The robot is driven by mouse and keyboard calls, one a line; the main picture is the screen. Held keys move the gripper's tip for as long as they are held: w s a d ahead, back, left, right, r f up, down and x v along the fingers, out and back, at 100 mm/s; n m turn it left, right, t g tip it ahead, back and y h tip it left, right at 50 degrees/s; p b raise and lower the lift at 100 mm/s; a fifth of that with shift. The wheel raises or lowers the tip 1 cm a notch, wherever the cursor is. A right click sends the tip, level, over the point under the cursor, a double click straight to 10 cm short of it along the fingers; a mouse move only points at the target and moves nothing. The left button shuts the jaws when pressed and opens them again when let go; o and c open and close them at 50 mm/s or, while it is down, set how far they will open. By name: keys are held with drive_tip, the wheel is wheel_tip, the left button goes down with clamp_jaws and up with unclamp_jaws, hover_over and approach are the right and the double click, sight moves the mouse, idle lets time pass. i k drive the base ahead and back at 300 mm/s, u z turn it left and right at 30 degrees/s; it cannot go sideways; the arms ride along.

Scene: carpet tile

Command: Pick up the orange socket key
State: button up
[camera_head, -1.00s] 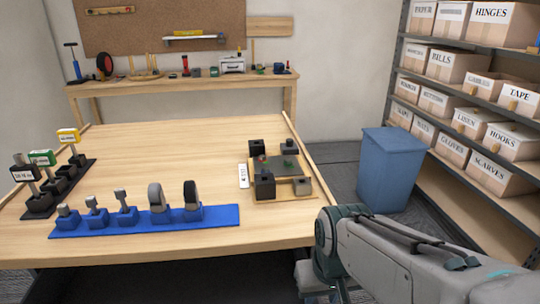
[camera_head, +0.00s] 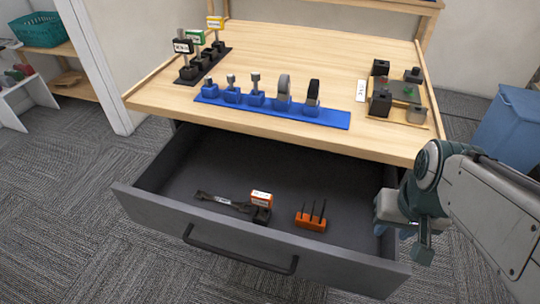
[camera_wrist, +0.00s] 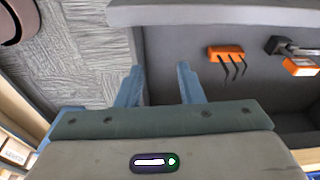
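What looks like the orange socket key (camera_head: 261,198) is in the open drawer: an orange-and-white tag at a small black block, like the tagged keys on the table. In the wrist view its orange tag (camera_wrist: 300,67) shows at the right. A dark wrench-like tool (camera_head: 225,203) lies against its left side; I cannot tell whether they are joined. My gripper (camera_wrist: 158,88) is open and empty, with two blue fingers apart near the drawer's edge. In the head view it is at the drawer's right side, its fingers mostly hidden.
The drawer (camera_head: 220,222) stands pulled out below the table. An orange block with three dark pins (camera_head: 311,219) sits right of the key. On the table stand a blue rack (camera_head: 325,117), a black rack with black, green and yellow tags (camera_head: 190,76), and a wooden tray (camera_head: 400,118).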

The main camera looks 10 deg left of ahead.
sight(262, 200)
drive_tip(key=u, duration=1.75)
drive_tip(key=k, duration=0.6)
drive_tip(key=z, duration=0.4)
drive_tip(key=i, duration=0.5)
drive_tip(key=k, duration=0.45)
drive_tip(key=u, duration=0.6)
drive_tip(key=i, duration=0.75)
drive_tip(key=z, duration=0.35)
